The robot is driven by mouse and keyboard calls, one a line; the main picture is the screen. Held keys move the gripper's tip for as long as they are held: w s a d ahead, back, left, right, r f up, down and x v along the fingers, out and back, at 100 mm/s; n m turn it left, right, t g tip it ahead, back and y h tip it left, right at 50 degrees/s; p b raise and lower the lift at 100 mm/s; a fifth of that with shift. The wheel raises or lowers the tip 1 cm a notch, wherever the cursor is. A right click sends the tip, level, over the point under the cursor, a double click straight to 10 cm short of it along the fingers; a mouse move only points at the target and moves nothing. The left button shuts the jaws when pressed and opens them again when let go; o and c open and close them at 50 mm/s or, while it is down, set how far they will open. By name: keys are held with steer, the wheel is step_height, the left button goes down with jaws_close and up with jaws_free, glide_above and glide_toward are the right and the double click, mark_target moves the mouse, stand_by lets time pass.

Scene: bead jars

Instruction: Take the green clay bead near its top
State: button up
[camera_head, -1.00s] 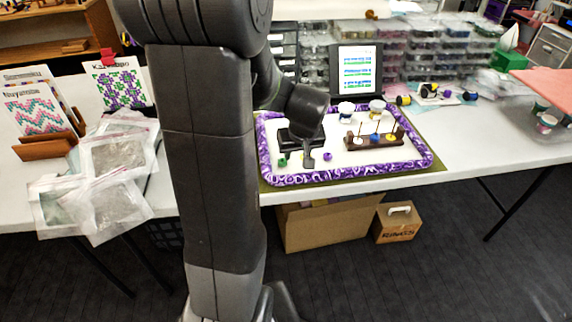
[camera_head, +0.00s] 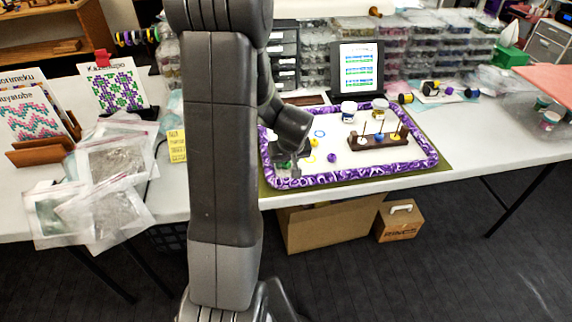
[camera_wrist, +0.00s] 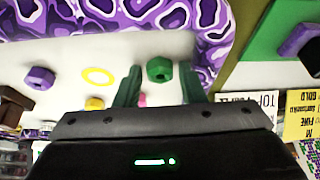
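The green clay bead (camera_wrist: 159,69) shows its hole in the wrist view, on the white tray surface. My gripper (camera_wrist: 158,78) is open, with one finger to the left of the bead and one to the right. Small gaps show between the bead and the fingers, and whether its height matches the fingertips I cannot tell. In the head view my gripper (camera_head: 290,165) is over the left part of the tray and largely hides the bead.
A purple bead (camera_wrist: 39,79), a yellow bead (camera_wrist: 94,103) and a pink bead (camera_wrist: 142,100) lie nearby. The purple-patterned tray rim (camera_head: 350,174) runs close to my gripper. A wooden peg stand (camera_head: 378,142) and white jars (camera_head: 348,111) stand farther right and back.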

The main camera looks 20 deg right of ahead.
steer(key=c, duration=0.7)
steer(key=shift+r, duration=0.15)
steer(key=shift+c, duration=0.2)
